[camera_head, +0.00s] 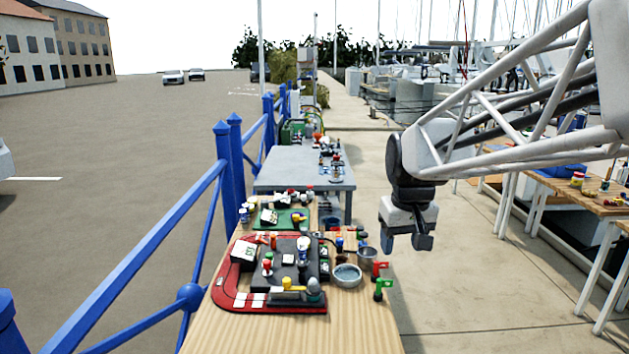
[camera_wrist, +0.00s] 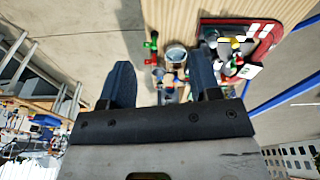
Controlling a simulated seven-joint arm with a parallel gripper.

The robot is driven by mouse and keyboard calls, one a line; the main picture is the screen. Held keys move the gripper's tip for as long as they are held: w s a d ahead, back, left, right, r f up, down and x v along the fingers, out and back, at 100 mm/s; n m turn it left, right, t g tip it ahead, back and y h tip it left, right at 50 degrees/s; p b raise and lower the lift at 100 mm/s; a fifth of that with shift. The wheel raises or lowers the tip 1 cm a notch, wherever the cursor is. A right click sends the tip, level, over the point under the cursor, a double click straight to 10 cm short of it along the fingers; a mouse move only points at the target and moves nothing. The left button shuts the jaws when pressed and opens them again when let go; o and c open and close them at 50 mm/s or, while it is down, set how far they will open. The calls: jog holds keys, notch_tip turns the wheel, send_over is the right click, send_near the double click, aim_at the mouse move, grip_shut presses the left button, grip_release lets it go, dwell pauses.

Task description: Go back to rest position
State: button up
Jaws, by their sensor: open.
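My gripper (camera_head: 406,242) hangs at the end of my white truss arm in the head view, to the right of the wooden table and above the paved ground. It points down and touches nothing that I can see. In the wrist view its two dark fingers (camera_wrist: 162,84) stand apart, with nothing held between them. The wooden table (camera_head: 225,330) carries a red-edged board (camera_head: 228,300) with a dark panel and several small parts. A grey bowl (camera_head: 347,275), a metal cup (camera_head: 367,257), a red flag piece (camera_head: 377,270) and a green flag piece (camera_head: 382,289) stand near its right edge.
A blue railing (camera_head: 222,180) runs along the left of the wooden table. A grey table (camera_head: 275,178) with small items stands behind it. Another wooden table (camera_head: 590,197) stands at the right. Bare paving (camera_head: 480,270) lies between the tables.

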jog(key=s+f+m, duration=0.1)
jog(key=s+f, duration=0.2)
jog(key=s, duration=0.8)
jog(key=s+d+f+m, duration=0.1)
jog(key=s+f, duration=0.3)
jog(key=s, duration=0.8)
jog(key=shift+s+d+t, duration=0.2)
jog(key=shift+s+t, duration=0.1)
jog(key=shift+t, duration=0.1)
